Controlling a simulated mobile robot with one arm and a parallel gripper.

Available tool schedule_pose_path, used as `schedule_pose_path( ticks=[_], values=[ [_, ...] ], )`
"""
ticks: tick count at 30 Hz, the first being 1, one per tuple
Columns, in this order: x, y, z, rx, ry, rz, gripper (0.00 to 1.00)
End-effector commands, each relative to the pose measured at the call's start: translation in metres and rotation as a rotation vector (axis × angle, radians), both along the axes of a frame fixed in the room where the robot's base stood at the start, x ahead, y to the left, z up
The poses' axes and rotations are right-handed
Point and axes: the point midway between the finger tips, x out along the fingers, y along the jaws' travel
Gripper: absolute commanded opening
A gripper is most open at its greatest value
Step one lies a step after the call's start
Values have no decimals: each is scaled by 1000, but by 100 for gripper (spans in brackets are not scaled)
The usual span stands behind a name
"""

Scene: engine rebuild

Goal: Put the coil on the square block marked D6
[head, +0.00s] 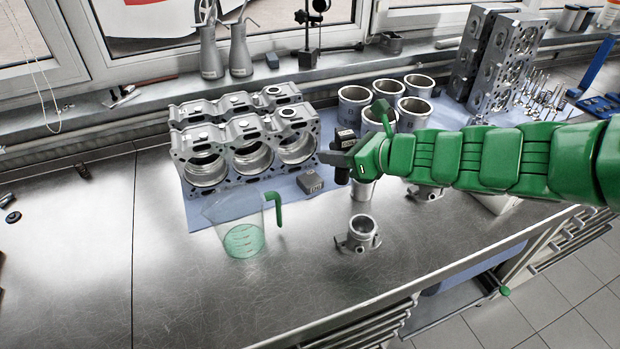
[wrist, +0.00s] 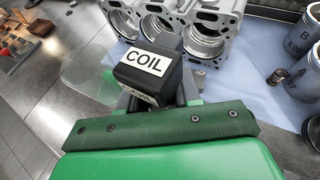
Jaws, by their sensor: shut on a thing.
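My gripper (head: 340,158) is shut on the coil, a small dark block (head: 345,138), and holds it in the air above the bench. In the wrist view the coil (wrist: 146,72) sits between the fingers of my gripper (wrist: 160,97), with a white label reading COIL facing the camera. A grey squarish block (head: 310,183) with a small label lies on the blue mat, below and left of my gripper in the head view. Its label is too small to read, so I cannot confirm D6.
A silver engine block (head: 245,140) stands behind and left of the grey block. A clear jug (head: 240,222) with a green handle and a metal housing (head: 359,235) stand in front. Several metal cylinders (head: 354,105) stand behind my gripper.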

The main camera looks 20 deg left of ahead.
Motion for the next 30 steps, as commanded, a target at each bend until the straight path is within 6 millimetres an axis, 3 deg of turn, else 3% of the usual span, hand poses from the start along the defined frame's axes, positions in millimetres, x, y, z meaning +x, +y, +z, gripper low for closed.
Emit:
schedule_pose_path(
  ticks=[6,11,30],
  values=[
    [-18,22,8,2,2,25,0],
    [-18,29,8,2,3,30,0],
    [47,78,-30,1,5,29,0]
  ],
)
